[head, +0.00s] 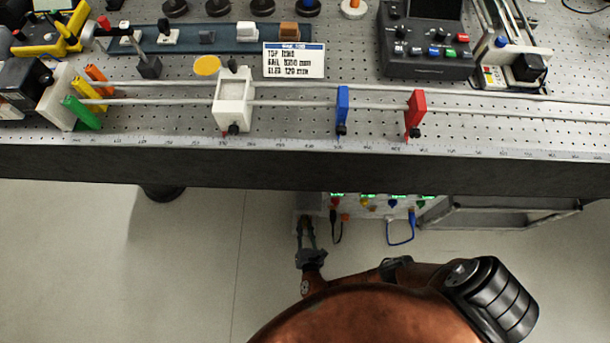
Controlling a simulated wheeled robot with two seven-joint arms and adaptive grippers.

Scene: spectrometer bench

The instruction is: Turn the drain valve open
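A grey panel (375,214) with small coloured fittings sits under the bench's front edge, its upper part hidden by the bench. I see a red fitting (334,201), a yellow one (365,203) and a blue one (392,203). A small orange part (345,217) is lower down. I cannot tell which of these, if any, is the drain valve. My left gripper is not in view.
The perforated bench top (180,135) overhangs the panel, with its dark front edge (230,168) above my gripper. A blue cable (400,242) loops below the panel. A grey metal frame (500,214) stands to the right. The floor (200,265) at left is clear.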

